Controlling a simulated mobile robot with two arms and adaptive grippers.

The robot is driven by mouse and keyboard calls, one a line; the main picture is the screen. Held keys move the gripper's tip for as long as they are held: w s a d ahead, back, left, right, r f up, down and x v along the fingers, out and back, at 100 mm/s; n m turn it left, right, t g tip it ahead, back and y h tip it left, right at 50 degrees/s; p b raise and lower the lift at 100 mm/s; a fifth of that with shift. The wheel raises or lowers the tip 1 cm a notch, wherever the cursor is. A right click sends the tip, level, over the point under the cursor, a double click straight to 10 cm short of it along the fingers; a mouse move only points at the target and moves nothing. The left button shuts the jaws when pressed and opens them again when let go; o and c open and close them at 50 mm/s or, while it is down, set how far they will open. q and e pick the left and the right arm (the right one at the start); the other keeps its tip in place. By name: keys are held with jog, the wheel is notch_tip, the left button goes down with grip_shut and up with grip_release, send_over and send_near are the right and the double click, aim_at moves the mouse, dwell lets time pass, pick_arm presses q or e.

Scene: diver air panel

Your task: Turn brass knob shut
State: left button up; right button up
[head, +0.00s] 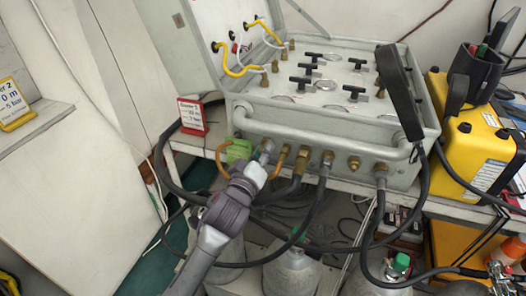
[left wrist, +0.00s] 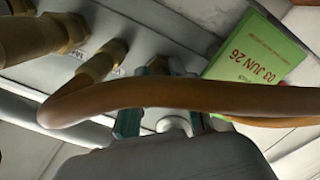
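My left gripper (head: 263,157) is at the left end of the grey panel's (head: 340,135) front face, beside the green tag (head: 238,151). In the left wrist view, its teal fingers (left wrist: 162,122) stand apart on either side of a rounded grey part (left wrist: 173,125); I see no clear grip on it. A brown hose (left wrist: 190,97) crosses in front of the fingers and hides part of them. Brass fittings (head: 327,158) line the panel front, and one brass fitting (head: 354,162) has no hose. I cannot tell which is the brass knob. My right gripper is not in view.
Black hoses (head: 318,205) hang below the panel. A red-framed card (head: 192,116) stands left of it. A yellow case (head: 475,145) stands at right. Grey cylinders (head: 292,270) are underneath.

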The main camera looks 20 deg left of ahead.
pick_arm(q)
grip_shut()
jog(key=shift+r+m+p, duration=0.1)
jog(key=shift+m+p, duration=0.9)
jog(key=shift+m, duration=0.3)
jog(key=m+p, duration=0.2)
jog(key=m, duration=0.1)
jog(key=m+p, duration=0.2)
jog(key=m, duration=0.2)
jog(key=shift+m, duration=0.4)
jog(key=shift+a+m+p, duration=0.1)
jog(key=shift+m+p, duration=0.5)
jog(key=shift+m, duration=1.3)
